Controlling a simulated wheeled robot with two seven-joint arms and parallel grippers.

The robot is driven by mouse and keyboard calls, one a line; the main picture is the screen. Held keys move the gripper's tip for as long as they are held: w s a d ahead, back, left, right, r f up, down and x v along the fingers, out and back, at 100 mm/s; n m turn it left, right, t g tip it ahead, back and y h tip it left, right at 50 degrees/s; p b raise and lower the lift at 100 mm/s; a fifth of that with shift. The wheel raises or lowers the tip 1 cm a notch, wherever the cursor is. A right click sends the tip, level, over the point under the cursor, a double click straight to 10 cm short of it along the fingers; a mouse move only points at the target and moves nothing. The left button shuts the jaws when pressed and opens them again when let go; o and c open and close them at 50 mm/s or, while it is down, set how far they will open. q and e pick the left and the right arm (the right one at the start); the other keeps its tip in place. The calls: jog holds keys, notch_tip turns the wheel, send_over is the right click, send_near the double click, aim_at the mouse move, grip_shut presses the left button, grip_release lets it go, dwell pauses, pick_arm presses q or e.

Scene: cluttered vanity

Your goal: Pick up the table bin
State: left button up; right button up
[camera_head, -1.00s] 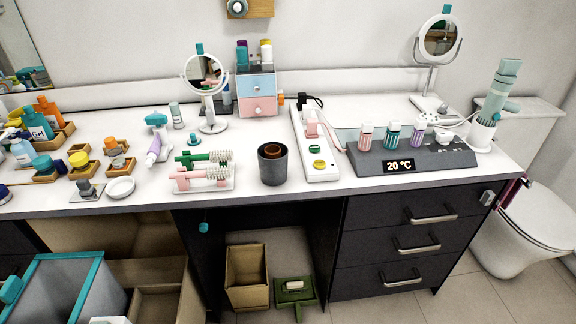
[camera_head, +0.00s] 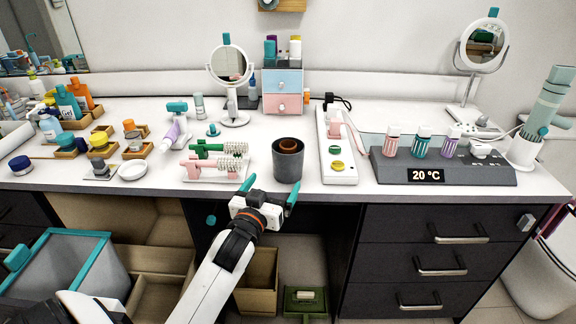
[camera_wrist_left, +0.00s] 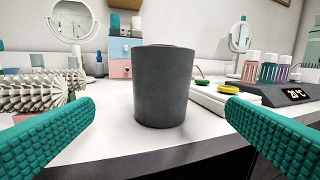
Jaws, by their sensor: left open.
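The table bin (camera_head: 288,163) is a small dark grey round cup with a brown inside, upright near the front edge of the white vanity top. In the left wrist view the bin (camera_wrist_left: 164,88) stands straight ahead, between the two teal fingers but beyond their tips. My left gripper (camera_head: 268,192) is open and empty at the counter's front edge, just in front of the bin and slightly left of it, not touching it. My right gripper is not in view.
Pink and green brushes on a white tray (camera_head: 218,177) lie left of the bin. A round mirror (camera_head: 230,65) and a small drawer box (camera_head: 282,91) stand behind. Drawers fill the space below right.

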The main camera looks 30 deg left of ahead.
aim_at(282, 170)
pick_arm(q)
jog(key=x, duration=0.6)
jog(key=shift+d, duration=0.1)
jog(key=shift+w+r, duration=0.1)
jog(key=shift+w, duration=0.2)
jog(key=x, duration=0.4)
jog(key=shift+w, duration=0.25)
jog(key=c, duration=0.8)
